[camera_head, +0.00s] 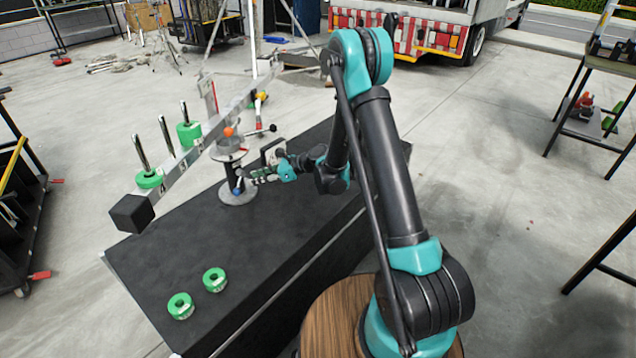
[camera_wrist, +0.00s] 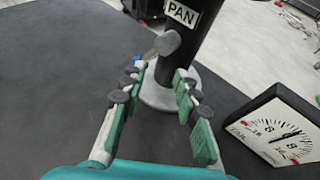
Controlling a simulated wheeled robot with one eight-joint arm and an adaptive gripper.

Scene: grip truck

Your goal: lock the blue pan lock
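A crane-like stand with a black post and a round grey base (camera_head: 240,196) stands on the black table. A white label reading PAN (camera_wrist: 182,14) is on the post in the wrist view. A small blue part (camera_head: 237,190), apparently the pan lock, sits low at the post; its blue also shows in the wrist view (camera_wrist: 131,69), partly hidden behind my left finger. A grey round knob (camera_wrist: 167,43) sticks out below the label. My gripper (camera_wrist: 158,76) is open and empty, its fingers pointing at the lower post. I cannot tell whether they touch it.
A square dial (camera_wrist: 275,130) stands close to the right of my gripper. A long beam (camera_head: 200,150) with green weights (camera_head: 188,132) and an orange knob (camera_head: 228,132) crosses above the post. Two green rings (camera_head: 180,306) (camera_head: 215,279) lie on the table's front part, otherwise clear.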

